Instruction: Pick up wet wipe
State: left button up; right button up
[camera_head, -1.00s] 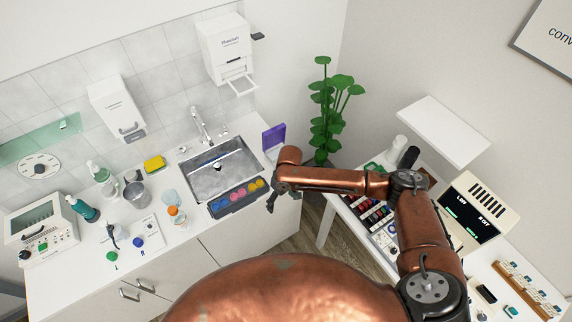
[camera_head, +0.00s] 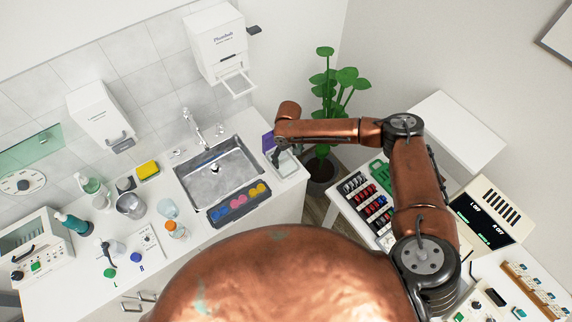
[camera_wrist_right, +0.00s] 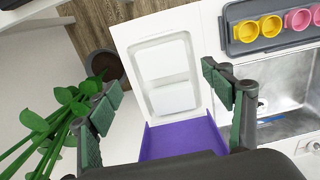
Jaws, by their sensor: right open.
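The wet wipe box, a pale container with a raised purple lid (camera_head: 267,143), stands on the counter right of the sink. In the right wrist view I see its pale open inside (camera_wrist_right: 166,76) and the purple lid (camera_wrist_right: 184,136) below it. A separate wipe cannot be made out. My right gripper (camera_head: 277,157) is at the box in the head view, partly hidden by its own arm. In the wrist view its green fingers (camera_wrist_right: 162,92) are wide apart, one on each side of the box, with nothing held. My left gripper is not in view.
The metal sink (camera_head: 216,170) with a dark tray (camera_head: 238,204) of coloured cups lies left of the box. A potted plant (camera_head: 330,110) stands just right of the counter. A bench with colour-filled racks (camera_head: 372,200) is further right.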

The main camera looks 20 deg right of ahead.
aim_at(287, 166)
jog(key=f, duration=0.2)
jog(key=f+p, duration=0.1)
jog(key=shift+s+a, duration=0.1)
jog(key=shift+s, duration=0.15)
notch_tip(287, 166, down, 2)
jog(key=shift+w+f, duration=0.1)
jog(key=shift+f, duration=0.15)
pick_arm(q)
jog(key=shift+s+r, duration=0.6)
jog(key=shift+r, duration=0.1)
pick_arm(e)
jog(key=c, duration=0.9)
